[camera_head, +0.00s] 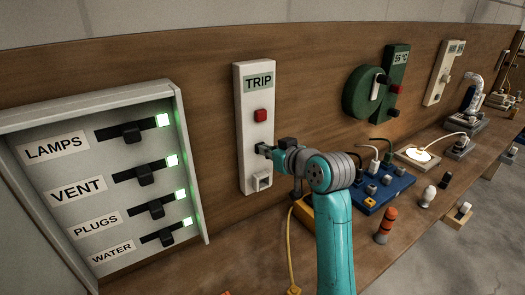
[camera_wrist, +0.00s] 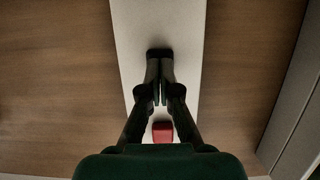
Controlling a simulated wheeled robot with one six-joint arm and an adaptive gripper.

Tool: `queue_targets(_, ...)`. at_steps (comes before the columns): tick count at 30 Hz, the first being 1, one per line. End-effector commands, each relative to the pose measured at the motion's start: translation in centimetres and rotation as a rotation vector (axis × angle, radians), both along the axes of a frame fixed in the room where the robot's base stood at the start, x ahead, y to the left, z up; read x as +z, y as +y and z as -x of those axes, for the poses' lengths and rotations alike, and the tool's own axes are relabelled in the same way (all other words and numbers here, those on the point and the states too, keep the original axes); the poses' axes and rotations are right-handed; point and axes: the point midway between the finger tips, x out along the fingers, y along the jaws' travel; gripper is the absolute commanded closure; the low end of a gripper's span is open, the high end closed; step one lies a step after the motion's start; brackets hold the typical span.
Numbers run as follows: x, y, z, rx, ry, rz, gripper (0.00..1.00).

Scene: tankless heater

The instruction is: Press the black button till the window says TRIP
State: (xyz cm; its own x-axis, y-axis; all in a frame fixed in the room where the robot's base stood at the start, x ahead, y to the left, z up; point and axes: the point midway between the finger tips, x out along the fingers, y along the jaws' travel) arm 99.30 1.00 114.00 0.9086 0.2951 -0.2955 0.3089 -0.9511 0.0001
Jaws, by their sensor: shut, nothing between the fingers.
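A tall white wall unit (camera_head: 240,125) has a window (camera_head: 258,81) at its top that reads TRIP. Below the window is a red button (camera_head: 260,115); it also shows in the wrist view (camera_wrist: 162,130). The black button (camera_wrist: 159,52) shows just past my fingertips in the wrist view; in the head view my gripper covers its place. My gripper (camera_head: 264,150) is shut and empty, with its fingertips at the unit's face below the red button. I cannot tell whether they touch the black button.
A grey switch box (camera_head: 90,185) with several sliders and lit green lamps is at the left. A blue block (camera_head: 385,187), an orange-banded post (camera_head: 385,226) and other items stand on the bench to the right.

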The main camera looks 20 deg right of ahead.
Motion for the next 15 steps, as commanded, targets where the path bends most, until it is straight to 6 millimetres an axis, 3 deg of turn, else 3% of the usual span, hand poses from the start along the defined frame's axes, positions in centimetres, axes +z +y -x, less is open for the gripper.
queue_targets(5, 0.0, -0.2, 0.4, 0.000, 0.000, 0.000, 1.00)
queue_targets(15, 0.0, -1.1, 3.2, -0.001, -0.001, 0.000, 1.00)
